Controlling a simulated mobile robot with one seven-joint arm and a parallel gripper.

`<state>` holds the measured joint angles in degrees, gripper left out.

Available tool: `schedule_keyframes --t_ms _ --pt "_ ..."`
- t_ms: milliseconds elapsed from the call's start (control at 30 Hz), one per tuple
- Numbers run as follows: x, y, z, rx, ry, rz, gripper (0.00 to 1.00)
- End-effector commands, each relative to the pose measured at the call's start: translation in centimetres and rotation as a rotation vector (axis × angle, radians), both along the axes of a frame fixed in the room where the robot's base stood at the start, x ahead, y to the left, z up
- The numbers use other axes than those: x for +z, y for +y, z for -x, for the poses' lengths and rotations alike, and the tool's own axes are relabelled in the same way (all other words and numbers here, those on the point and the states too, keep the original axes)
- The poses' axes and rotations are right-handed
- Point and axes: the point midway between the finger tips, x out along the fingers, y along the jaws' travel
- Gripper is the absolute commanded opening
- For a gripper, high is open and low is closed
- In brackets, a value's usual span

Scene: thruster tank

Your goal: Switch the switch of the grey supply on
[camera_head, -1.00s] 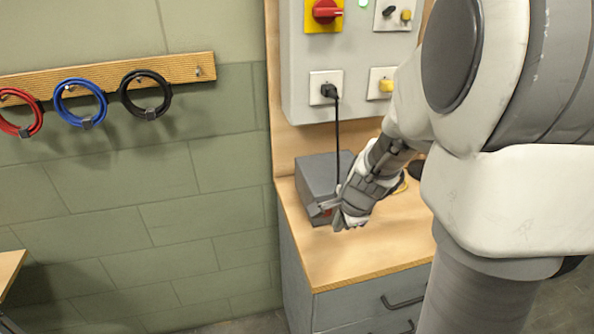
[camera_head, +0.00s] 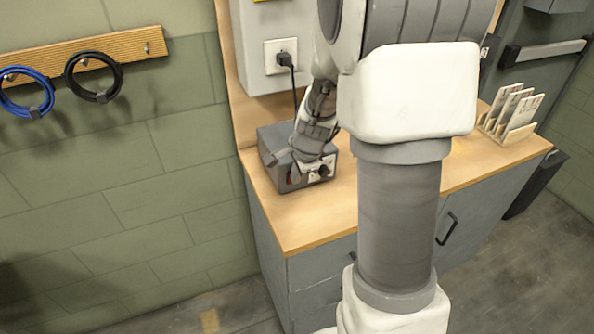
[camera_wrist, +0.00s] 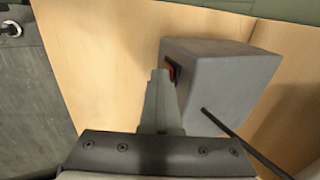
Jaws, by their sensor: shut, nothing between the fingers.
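The grey supply (camera_head: 268,148) is a box on the wooden bench top, with a black cable running up from it. Its front face shows the red switch (camera_head: 289,178) at the left and dark round fittings at the right. In the wrist view the grey supply (camera_wrist: 235,78) shows its red switch (camera_wrist: 172,71) in a dark frame. My gripper (camera_head: 296,168) is at the front of the supply. In the wrist view my gripper (camera_wrist: 159,73) is shut and empty, its tips close beside the switch. I cannot tell whether they touch it or which way the rocker sits.
The bench top (camera_head: 300,225) is clear in front of the supply. The black cable (camera_head: 294,85) runs up to a wall socket (camera_head: 281,55). A rack of cards (camera_head: 512,112) stands at the right. Blue (camera_head: 27,92) and black (camera_head: 93,76) cable coils hang at the left.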

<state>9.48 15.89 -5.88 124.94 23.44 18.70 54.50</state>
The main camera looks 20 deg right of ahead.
Motion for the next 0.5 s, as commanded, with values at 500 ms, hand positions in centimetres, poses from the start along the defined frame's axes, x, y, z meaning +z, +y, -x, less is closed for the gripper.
schedule_keyframes --t_ms 500 --pt "0.92 -0.03 -0.28 0.0 0.017 0.001 0.0"
